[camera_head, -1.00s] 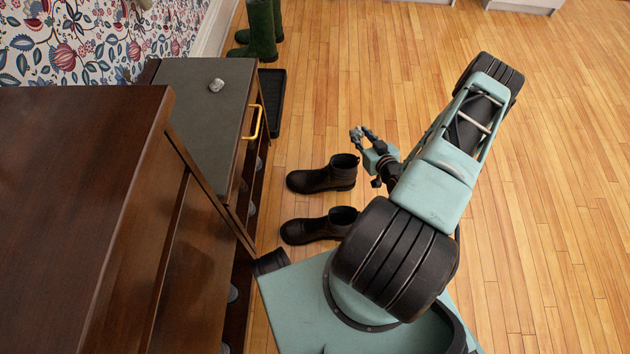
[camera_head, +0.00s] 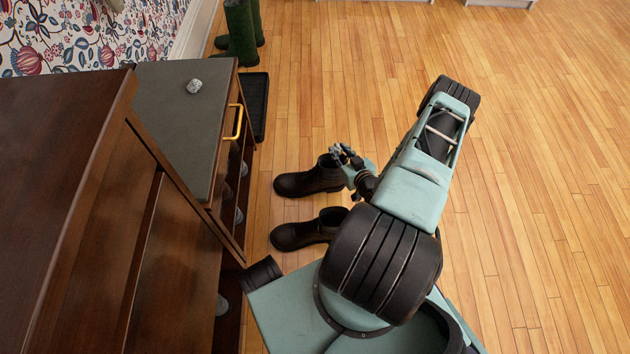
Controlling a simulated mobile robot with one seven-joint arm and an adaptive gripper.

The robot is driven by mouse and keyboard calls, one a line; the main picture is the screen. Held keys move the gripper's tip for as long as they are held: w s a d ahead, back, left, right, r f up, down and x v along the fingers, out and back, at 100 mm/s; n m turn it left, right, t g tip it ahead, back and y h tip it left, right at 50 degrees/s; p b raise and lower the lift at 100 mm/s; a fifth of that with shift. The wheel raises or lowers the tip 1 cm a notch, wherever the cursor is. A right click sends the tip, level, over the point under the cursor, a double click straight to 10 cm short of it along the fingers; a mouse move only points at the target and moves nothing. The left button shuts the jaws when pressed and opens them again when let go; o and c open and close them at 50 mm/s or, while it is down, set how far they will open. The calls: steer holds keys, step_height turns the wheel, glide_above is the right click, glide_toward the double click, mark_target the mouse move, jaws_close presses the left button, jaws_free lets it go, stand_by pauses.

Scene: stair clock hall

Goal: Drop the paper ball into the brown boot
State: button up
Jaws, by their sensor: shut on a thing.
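Two dark ankle boots stand on the wood floor, toes to the left: an upper boot (camera_head: 305,183) and a lower boot (camera_head: 300,235). Both look dark brown to black; I cannot tell their colours apart surely. My gripper (camera_head: 338,150) is at the upper boot's shaft, overlapping the right side of its opening in the picture. It is shut on a small greyish thing, taken to be the paper ball, mostly hidden by the fingers. I cannot tell its height above the opening.
A crumpled silvery-grey lump (camera_head: 194,86) lies on the grey-topped cabinet (camera_head: 165,125), which has a yellow drawer handle (camera_head: 237,122). Tall green boots (camera_head: 241,35) and a black tray (camera_head: 256,100) are beyond. A dark wooden cabinet (camera_head: 60,200) fills the left. Floor to the right is clear.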

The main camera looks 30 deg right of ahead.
steer(key=o, duration=0.8)
steer(key=shift+o, duration=0.2)
step_height(320, 180, up, 10)
stand_by(0.3)
steer(key=shift+w, duration=0.1)
stand_by(0.3)
